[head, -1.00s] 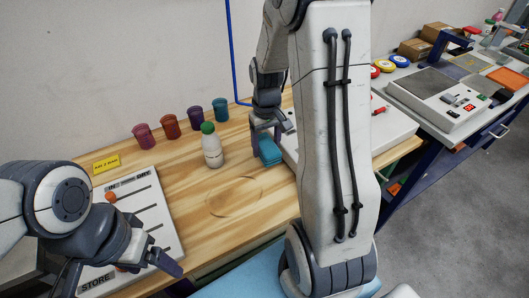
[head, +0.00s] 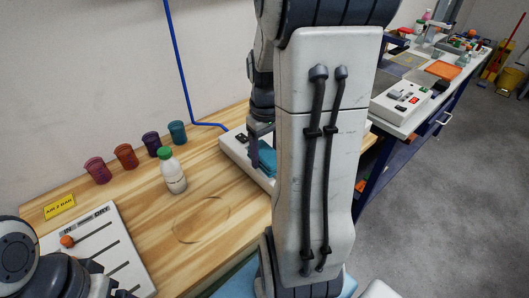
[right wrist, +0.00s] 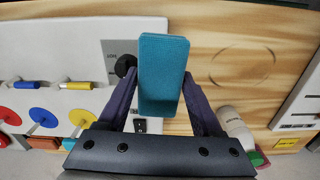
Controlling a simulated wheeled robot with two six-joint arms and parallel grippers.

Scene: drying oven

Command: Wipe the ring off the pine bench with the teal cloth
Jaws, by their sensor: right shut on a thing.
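The ring (head: 201,219) is a faint round mark on the pine bench (head: 135,215), in front of the white bottle. It also shows in the right wrist view (right wrist: 243,67), right of the cloth. My right gripper (head: 261,148) is shut on the teal cloth (head: 264,162), a folded block, behind and right of the ring at the white device's edge. In the right wrist view, the cloth (right wrist: 163,75) sits between both fingers; its contact with the surface below cannot be told. My left gripper (head: 112,289) is mostly cut off at the bottom left, its jaws unclear.
A green-capped white bottle (head: 172,171) stands behind the ring. Several coloured cups (head: 125,157) line the back. A slotted board (head: 98,248) lies left, beside a yellow label (head: 60,206). The white device (head: 232,145) is right of the bottle. Bare bench surrounds the ring.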

